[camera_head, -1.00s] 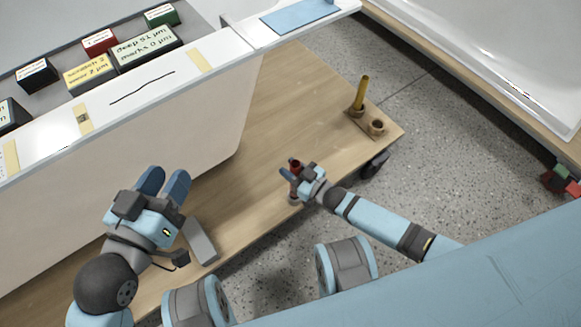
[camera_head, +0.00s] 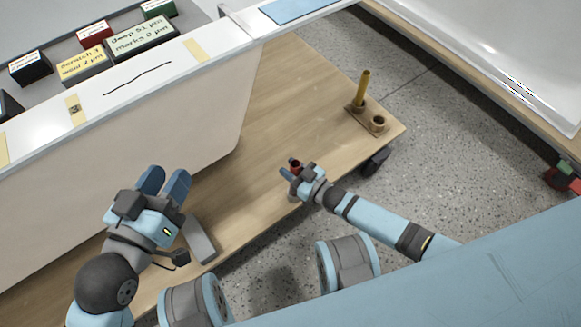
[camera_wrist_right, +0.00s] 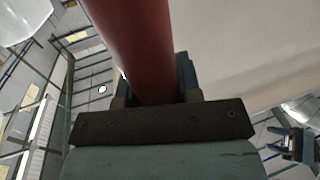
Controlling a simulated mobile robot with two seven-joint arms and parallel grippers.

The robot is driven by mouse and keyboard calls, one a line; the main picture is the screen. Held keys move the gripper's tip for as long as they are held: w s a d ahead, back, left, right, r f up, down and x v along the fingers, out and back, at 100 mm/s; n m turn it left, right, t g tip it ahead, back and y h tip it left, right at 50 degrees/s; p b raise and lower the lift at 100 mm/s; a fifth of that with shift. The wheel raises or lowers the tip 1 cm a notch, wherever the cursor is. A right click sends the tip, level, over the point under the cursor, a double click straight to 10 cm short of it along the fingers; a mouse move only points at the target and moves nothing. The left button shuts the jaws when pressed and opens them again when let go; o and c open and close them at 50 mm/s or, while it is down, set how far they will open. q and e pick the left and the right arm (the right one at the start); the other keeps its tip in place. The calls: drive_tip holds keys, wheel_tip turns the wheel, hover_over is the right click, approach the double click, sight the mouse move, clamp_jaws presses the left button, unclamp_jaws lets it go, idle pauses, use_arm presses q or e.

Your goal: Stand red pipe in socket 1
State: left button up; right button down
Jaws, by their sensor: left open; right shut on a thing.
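My right gripper (camera_head: 292,176) is shut on the red pipe (camera_head: 296,163). The pipe's dark red top shows in the head view, and its long side (camera_wrist_right: 138,45) fills the middle of the right wrist view. A round grey piece shows just below the gripper; I cannot tell whether the pipe touches it. The socket block (camera_head: 358,107) sits at the far right corner of the wooden surface. One socket holds an upright yellow pipe (camera_head: 362,88); the other socket (camera_head: 379,122) is empty. I cannot read socket numbers. My left gripper (camera_head: 163,181) is open and empty at lower left.
A pale upright panel (camera_head: 150,130) borders the wooden surface (camera_head: 290,100) on the left, with labelled boxes (camera_head: 143,38) behind it. A grey block (camera_head: 198,240) lies beside my left gripper. The wood between my right gripper and the socket block is clear.

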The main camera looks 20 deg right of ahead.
use_arm(q)
drive_tip(key=shift+f+b, duration=0.5)
drive_tip(key=shift+f, duration=0.15)
use_arm(e)
drive_tip(key=shift+f, duration=1.05)
use_arm(q)
drive_tip(key=shift+d+f+b, duration=0.1)
drive_tip(key=shift+f+b, duration=0.2)
drive_tip(key=shift+f, duration=0.1)
use_arm(e)
drive_tip(key=c, duration=0.7)
unclamp_jaws()
use_arm(q)
drive_tip(key=shift+t, duration=0.5)
wheel_tip(320, 180, up, 6)
drive_tip(key=p, duration=0.4)
drive_tip(key=shift+f+p, duration=0.1)
drive_tip(key=shift+p, duration=0.3)
use_arm(e)
drive_tip(key=v, duration=1.3)
drive_tip(key=shift+s+d+r, duration=0.2)
drive_tip(key=shift+s+d, duration=0.05)
drive_tip(key=shift+s, duration=0.1)
